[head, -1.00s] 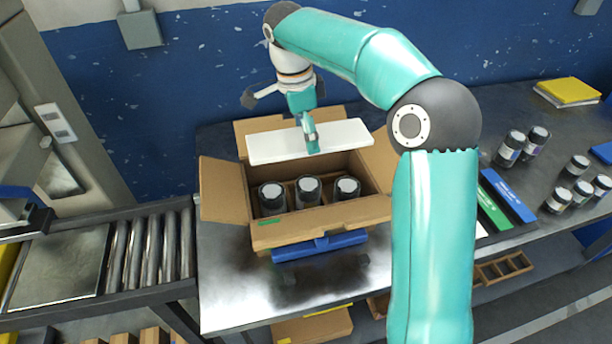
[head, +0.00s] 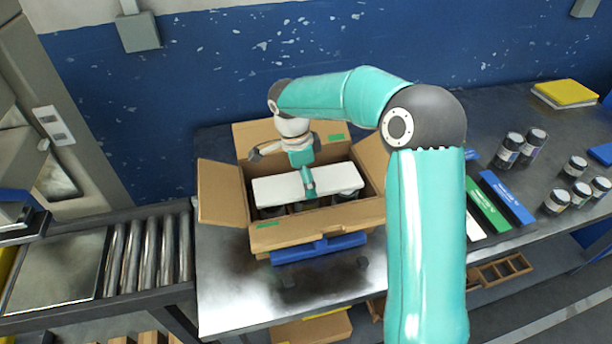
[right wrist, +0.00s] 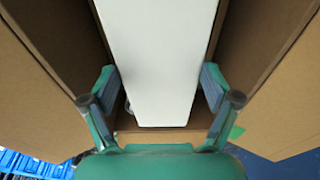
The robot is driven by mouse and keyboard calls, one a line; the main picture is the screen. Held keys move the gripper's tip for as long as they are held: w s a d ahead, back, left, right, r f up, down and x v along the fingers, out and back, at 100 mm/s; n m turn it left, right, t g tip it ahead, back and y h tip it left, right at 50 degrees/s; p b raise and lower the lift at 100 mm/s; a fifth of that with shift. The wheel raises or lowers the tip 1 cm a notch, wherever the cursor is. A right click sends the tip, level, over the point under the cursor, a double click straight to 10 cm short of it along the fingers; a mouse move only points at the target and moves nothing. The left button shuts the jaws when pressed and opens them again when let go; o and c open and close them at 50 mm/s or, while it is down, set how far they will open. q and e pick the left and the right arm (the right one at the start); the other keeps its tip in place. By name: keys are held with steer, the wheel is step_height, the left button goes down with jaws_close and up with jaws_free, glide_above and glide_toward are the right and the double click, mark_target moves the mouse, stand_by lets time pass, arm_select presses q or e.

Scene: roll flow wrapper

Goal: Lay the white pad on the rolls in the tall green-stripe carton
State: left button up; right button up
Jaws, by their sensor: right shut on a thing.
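The white pad (head: 275,189) is a flat rectangular board, roughly level in the mouth of the open brown carton (head: 325,222), which has green marks on it. My right gripper (head: 308,186) is shut on the pad across its width near the middle. In the right wrist view its fingers (right wrist: 160,88) flank the pad (right wrist: 158,50). Dark rolls (head: 348,195) show under the pad's front edge, mostly hidden by it. Whether the pad touches them I cannot tell. My left gripper is not in view.
The carton's flaps stand open; the left flap (head: 221,193) leans outward. A blue holder (head: 318,248) is at the carton's front. A roller conveyor (head: 150,248) lies to the left.

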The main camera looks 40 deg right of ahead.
mark_target(298, 184)
steer(key=o, duration=0.6)
steer(key=shift+r, duration=0.15)
step_height(298, 184, up, 12)
steer(key=a, duration=0.1)
steer(key=shift+w+a, duration=0.3)
steer(key=shift+w, duration=0.1)
steer(key=shift+f, duration=0.2)
